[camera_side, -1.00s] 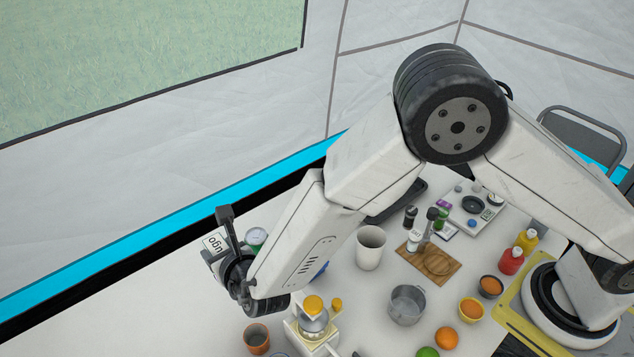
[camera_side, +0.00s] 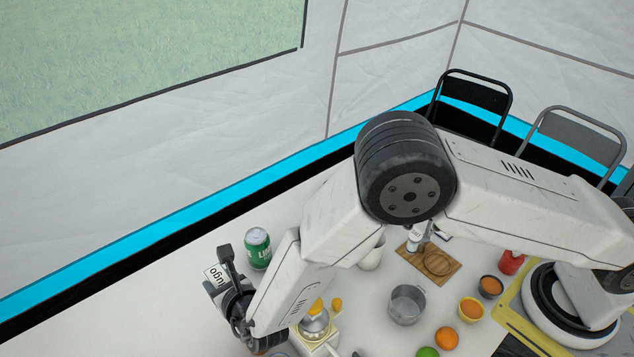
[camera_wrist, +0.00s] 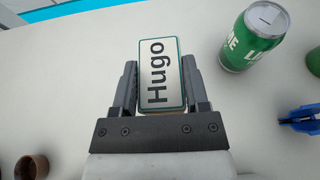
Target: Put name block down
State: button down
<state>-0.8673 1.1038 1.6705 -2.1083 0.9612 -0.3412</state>
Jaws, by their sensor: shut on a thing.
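The name block (camera_wrist: 161,75) is a white plate with a dark green edge and the word "Hugo". In the wrist view it sits between the two fingers of my gripper (camera_wrist: 159,88), which is shut on it. In the side view the name block (camera_side: 215,273) shows at the far left end of my arm, partly hidden by my gripper (camera_side: 226,270). It is over the left part of the white table (camera_side: 150,290). I cannot tell whether its underside touches the table.
A green can (camera_side: 257,248) stands close behind and right of the name block; it also shows in the wrist view (camera_wrist: 253,38). A blue object (camera_wrist: 300,118) and a brown cup (camera_wrist: 32,167) are nearby. The table left of my gripper is clear.

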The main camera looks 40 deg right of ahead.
jog(key=shift+f, duration=0.25)
jog(key=shift+f, duration=0.1)
jog(key=shift+f, duration=2)
jog(key=shift+f, duration=0.6)
jog(key=shift+c, duration=0.4)
grip_release()
jog(key=shift+r, duration=0.1)
